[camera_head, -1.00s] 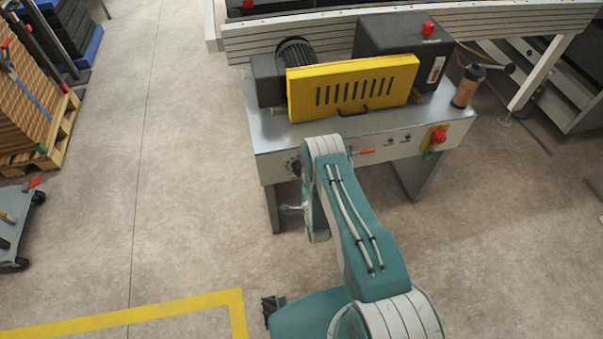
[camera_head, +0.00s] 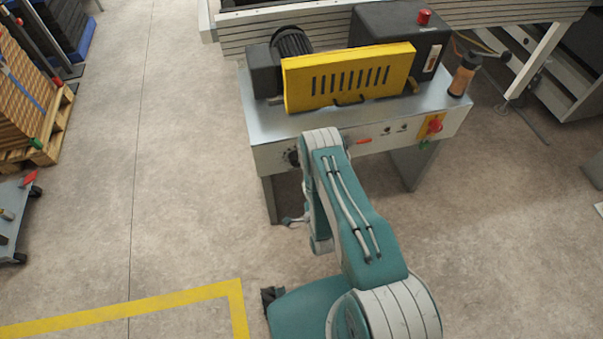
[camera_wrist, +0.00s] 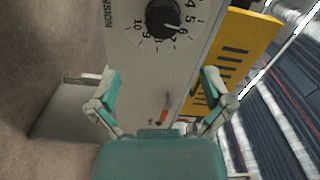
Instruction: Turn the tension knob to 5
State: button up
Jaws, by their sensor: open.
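The black tension knob (camera_wrist: 162,18) sits on the grey front panel (camera_wrist: 135,62) of the machine, at the top of the wrist view. Printed numbers ring it, 4 to 10 readable, with the word TENSION partly cut off at left. Its light pointer mark seems to lie near 6, but it is small and blurred. In the head view the knob (camera_head: 293,157) is a small dark spot at the left of the panel, beside my arm. My gripper (camera_wrist: 161,80) is open and empty, its fingers spread below the knob in the wrist view, apart from it. My arm mostly hides it in the head view.
A red-orange lever (camera_head: 363,141) sits on the panel right of the knob. A yellow slotted guard (camera_head: 350,78) stands on the machine top. A red stop button (camera_head: 435,126) is at the panel's right end.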

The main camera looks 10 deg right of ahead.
aim_at(297, 160)
jog(key=w+n, duration=0.4)
jog(key=n, duration=0.1)
jog(key=w+n, duration=0.4)
jog(key=n, duration=0.2)
jog(key=w+n, duration=0.4)
jog(key=n, duration=0.2)
jog(key=shift+w+a+r, duration=0.15)
jog(key=shift+a, duration=0.05)
jog(key=c, duration=1)
